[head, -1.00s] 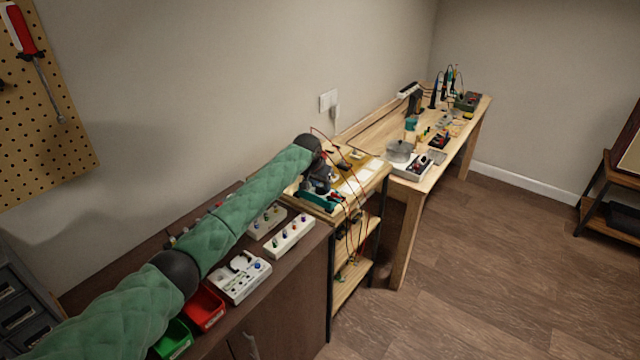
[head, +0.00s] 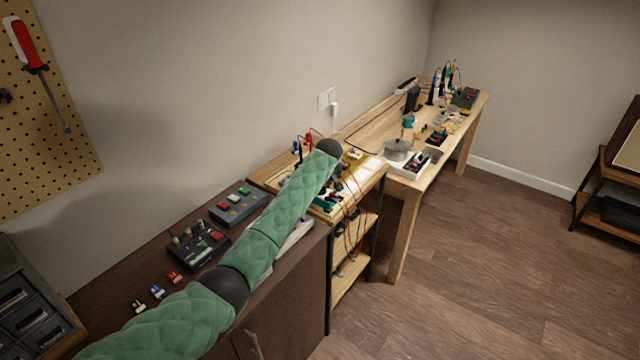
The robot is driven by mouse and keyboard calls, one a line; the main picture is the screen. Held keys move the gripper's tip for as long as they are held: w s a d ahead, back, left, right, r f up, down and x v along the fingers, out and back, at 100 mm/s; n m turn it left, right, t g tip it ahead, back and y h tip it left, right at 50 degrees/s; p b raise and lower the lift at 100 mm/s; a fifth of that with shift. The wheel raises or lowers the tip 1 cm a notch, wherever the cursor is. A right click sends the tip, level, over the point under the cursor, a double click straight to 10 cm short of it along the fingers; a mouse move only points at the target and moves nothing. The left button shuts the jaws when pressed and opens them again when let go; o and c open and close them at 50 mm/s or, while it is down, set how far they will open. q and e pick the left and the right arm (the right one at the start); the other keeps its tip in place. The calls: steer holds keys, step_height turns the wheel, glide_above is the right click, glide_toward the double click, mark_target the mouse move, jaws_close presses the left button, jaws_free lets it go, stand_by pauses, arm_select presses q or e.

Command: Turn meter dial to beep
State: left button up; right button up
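My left arm, in a green padded sleeve, reaches in from the lower left of the head view. Its dark wrist (head: 329,148) is over the small wooden stand (head: 374,183). The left gripper is at or behind that wrist, too small and covered to make out its fingers. A small teal item (head: 328,201) lies on the stand below the wrist, with red and dark leads (head: 352,228) hanging over the front edge. I cannot tell for sure which item is the meter, and no dial can be made out. My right gripper is not in view.
A dark cabinet (head: 292,290) at the left carries a black box with knobs (head: 198,246) and a grey box with coloured buttons (head: 237,203).

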arm_select(q)
steer(key=shift+d+n+g+y, duration=0.15)
steer(key=shift+n+y, duration=0.1)
steer(key=shift+n, duration=0.5)
steer(key=shift+d+n+g+y, duration=0.15)
steer(key=shift+n+y, duration=0.1)
steer(key=shift+n, duration=0.5)
steer(key=shift+a, duration=0.1)
steer(key=o, duration=0.7)
steer(key=shift+w, duration=0.1)
steer(key=shift+r, duration=0.2)
steer(key=b+v, duration=0.2)
steer(key=v, duration=0.3)
steer(key=shift+s+d+r+b, duration=0.25)
steer(key=shift+r+b, duration=0.05)
steer(key=shift+b, duration=0.1)
steer(key=shift+s+d+r, duration=0.1)
steer(key=shift+s+r, duration=0.15)
steer(key=shift+r, duration=0.45)
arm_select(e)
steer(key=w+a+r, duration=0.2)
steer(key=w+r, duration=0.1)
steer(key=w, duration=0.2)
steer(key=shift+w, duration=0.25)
